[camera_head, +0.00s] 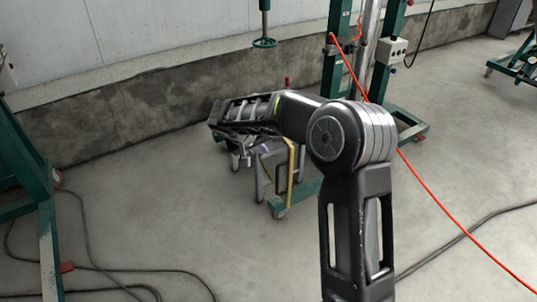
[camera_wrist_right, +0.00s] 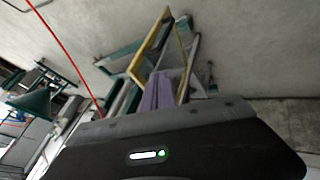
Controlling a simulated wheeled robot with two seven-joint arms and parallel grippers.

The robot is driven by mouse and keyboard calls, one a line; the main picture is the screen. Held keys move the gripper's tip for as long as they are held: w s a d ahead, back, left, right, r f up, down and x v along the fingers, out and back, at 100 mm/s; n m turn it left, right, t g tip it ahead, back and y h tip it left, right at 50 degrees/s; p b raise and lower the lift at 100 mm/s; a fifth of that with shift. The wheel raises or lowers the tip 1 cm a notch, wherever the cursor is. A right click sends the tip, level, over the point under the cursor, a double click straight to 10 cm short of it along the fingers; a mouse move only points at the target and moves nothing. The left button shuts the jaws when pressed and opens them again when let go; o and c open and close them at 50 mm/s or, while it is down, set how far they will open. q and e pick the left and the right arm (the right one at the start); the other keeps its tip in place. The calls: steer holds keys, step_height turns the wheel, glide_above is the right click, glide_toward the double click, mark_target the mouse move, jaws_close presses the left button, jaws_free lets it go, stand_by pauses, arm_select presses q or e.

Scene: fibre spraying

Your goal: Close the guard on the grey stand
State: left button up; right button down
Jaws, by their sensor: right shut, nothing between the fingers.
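My right arm reaches up from the bottom of the head view. Its gripper (camera_head: 241,158) points down at the end of the arm, shut and empty, beside a low stand with grey posts (camera_head: 260,182). A yellow-edged frame (camera_head: 291,165), which looks like the guard, stands just right of the gripper, partly behind my arm. In the right wrist view the yellow frame (camera_wrist_right: 148,48) shows tilted, with a purple piece (camera_wrist_right: 158,92) in front of it. I cannot tell whether the gripper touches the frame. My arm hides much of the stand. My left gripper is out of view.
A green wheeled frame (camera_head: 335,70) with a control box (camera_head: 391,51) stands behind my arm. An orange-red hose (camera_head: 440,205) crosses the floor at the right. Another green frame (camera_head: 45,225) and dark cables are at the left. The near-left floor is partly clear.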

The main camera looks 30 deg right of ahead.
steer(key=shift+f, duration=0.15)
glide_toward(286, 158)
steer(key=shift+b+x, duration=0.35)
steer(key=shift+x, duration=2.1)
